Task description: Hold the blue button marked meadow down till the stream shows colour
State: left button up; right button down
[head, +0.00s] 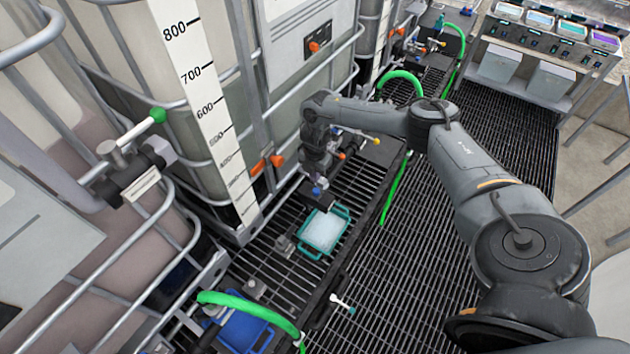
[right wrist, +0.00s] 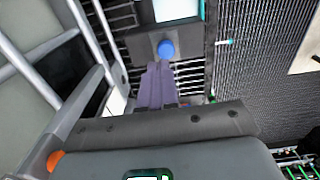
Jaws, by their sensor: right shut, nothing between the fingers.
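The blue button (right wrist: 166,48) shows in the right wrist view as a round cap on a dark block. Any marking on it is not readable. My right gripper (right wrist: 158,66) is shut and empty, its fingertips right beside the button; whether they touch it I cannot tell. In the head view the right gripper (head: 318,184) points down just above a teal tray, with a small blue spot by its tip. The teal tray (head: 304,247) has pale, whitish contents. I see no coloured stream. My left gripper is not in view.
A tall tote (head: 180,95) with a level scale stands left of my right arm. Green hoses (head: 395,190) run along the grating floor (head: 420,240). A blue tray (head: 245,330) sits at the bottom left. A bench (head: 540,50) with coloured trays stands at the back right.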

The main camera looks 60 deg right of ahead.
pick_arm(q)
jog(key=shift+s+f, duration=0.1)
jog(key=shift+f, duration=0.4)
pick_arm(e)
notch_tip(320, 180, up, 8)
jog(key=shift+f, duration=0.25)
